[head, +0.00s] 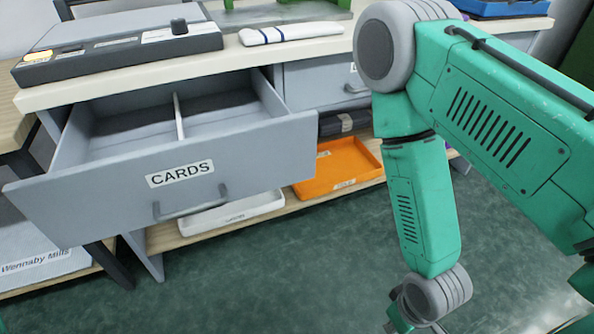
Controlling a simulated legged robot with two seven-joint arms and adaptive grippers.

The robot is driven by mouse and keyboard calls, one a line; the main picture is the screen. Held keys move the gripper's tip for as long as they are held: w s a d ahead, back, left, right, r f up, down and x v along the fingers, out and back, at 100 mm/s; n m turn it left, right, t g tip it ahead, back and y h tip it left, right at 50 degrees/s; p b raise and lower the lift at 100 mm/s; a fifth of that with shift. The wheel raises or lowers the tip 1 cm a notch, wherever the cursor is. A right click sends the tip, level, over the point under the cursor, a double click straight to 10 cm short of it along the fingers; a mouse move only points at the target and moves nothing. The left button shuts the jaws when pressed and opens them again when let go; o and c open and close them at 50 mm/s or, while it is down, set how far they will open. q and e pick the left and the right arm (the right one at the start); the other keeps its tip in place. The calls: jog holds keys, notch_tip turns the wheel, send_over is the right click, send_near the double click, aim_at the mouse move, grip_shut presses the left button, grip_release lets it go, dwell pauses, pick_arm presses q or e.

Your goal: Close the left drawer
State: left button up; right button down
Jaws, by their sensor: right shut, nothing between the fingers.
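The left drawer (95,205) hangs well open below the counter. Its grey front carries a CARDS label and a bar handle (190,203). Inside, a thin divider (179,117) splits it into two compartments, and no contents show. My right arm reaches down on the right side. My right gripper (404,314) is at the bottom edge, partly cut off, shut and empty. It is low, to the right of the drawer and apart from it. My left gripper is out of view.
A second drawer (315,87) to the right is shut. An orange tray (340,170) and a white tray (232,213) sit on the lower shelf. A grey device (120,45) and a folded white cloth (290,33) lie on the counter. Green floor in front is clear.

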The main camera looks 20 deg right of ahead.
jog(key=w+a+r+m+t+p, duration=0.5)
jog(key=w+a+r+m+t, duration=0.2)
jog(key=w+a+r+m, duration=0.3)
jog(key=w+a+r+m+t+p, duration=0.2)
jog(key=a+r+m+t+p, duration=0.15)
jog(key=r, duration=0.55)
jog(key=w+a+r+m+t+p, duration=0.1)
jog(key=a+r+m+t+p, duration=0.15)
jog(key=r+m, duration=0.45)
jog(key=n+t+b, duration=0.1)
jog(key=n+b, duration=0.1)
jog(key=b, duration=0.1)
send_near(267, 168)
jog(key=x, duration=0.6)
jog(key=shift+a+f, duration=0.1)
jog(key=shift+f, duration=0.15)
jog(key=shift+w, duration=0.75)
